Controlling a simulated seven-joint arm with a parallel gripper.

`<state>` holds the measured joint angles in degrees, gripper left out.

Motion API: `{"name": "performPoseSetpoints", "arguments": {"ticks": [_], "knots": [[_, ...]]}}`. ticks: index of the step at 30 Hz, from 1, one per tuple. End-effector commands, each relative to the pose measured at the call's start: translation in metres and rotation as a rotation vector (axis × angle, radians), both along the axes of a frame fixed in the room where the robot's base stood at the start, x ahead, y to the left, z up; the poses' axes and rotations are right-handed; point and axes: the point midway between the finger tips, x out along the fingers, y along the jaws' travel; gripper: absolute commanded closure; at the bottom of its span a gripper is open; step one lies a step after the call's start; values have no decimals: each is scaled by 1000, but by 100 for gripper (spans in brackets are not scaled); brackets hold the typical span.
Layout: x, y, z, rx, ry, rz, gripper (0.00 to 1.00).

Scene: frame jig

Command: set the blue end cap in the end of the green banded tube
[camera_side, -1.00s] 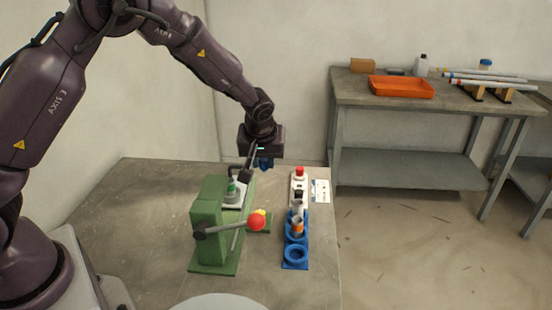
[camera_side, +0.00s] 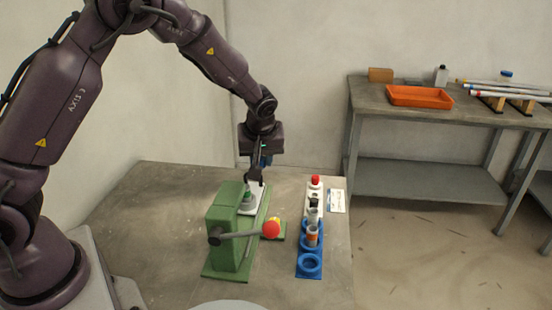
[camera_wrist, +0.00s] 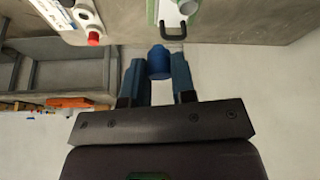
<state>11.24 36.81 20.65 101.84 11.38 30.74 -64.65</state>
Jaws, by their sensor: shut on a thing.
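In the wrist view my gripper (camera_wrist: 159,72) is shut on the blue end cap (camera_wrist: 159,60), which sits between the two fingertips. The cap also shows small and partly hidden in the side view. The tube's upper end is too small to make out clearly.
The press has a lever with a red ball (camera_side: 271,229). To its right stand a blue holder (camera_side: 309,267) with an orange-banded grey tube (camera_side: 312,237), and a red button (camera_side: 315,180). An orange tray (camera_side: 420,97) lies on the back bench. Bare table lies left of the press.

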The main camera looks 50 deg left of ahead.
Motion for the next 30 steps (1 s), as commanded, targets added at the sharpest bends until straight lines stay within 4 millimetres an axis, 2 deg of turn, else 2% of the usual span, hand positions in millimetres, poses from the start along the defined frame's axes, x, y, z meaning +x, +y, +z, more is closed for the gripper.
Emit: {"name": "performPoseSetpoints", "arguments": {"ticks": [1,3,7,21,30], "knots": [[-7,13,-3,2,3,77,97],[-13,27,-6,3,0,168,97],[-21,40,-11,5,-3,261,97],[-21,41,-51,5,-4,271,97],[-21,41,-59,5,-6,270,97]]}}
